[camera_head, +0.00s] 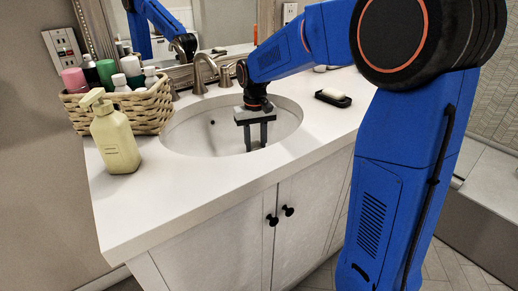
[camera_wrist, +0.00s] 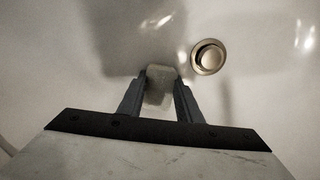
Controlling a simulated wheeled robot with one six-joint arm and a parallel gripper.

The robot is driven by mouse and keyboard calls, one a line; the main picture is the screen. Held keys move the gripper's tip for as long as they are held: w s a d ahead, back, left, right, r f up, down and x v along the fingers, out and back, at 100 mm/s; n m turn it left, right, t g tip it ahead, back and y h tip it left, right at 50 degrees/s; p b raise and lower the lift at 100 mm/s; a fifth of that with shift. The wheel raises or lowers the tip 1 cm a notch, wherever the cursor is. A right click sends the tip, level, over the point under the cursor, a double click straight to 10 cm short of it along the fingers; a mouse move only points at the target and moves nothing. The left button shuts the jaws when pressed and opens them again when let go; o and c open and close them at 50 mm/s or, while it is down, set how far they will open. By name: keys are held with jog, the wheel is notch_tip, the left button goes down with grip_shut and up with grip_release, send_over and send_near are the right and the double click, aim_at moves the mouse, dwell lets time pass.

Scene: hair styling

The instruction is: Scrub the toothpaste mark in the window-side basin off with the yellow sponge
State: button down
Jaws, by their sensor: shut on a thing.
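My gripper (camera_head: 256,146) points down into the white oval basin (camera_head: 188,135) in the head view. In the wrist view my gripper (camera_wrist: 161,82) has its two fingers closed on a pale, dull yellowish block, the sponge (camera_wrist: 158,96). The sponge sits between the fingertips, low over or against the basin surface; I cannot tell whether it touches. A round metal drain (camera_wrist: 208,57) lies just right of the sponge in the wrist view. I cannot make out a toothpaste mark in either view. The sponge cannot be made out in the head view.
A wicker basket (camera_head: 150,119) of bottles and a pale yellow pump bottle (camera_head: 115,143) stand left of the basin. A metal faucet (camera_head: 201,72) rises behind it. A black soap dish (camera_head: 333,98) with white soap lies to the right. The front counter (camera_head: 185,188) is clear.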

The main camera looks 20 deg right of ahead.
jog(key=shift+w+a, duration=0.2)
jog(key=shift+w, duration=0.4)
jog(key=shift+w+r, duration=0.1)
jog(key=shift+r, duration=2.85)
jog(key=shift+r, duration=1.5)
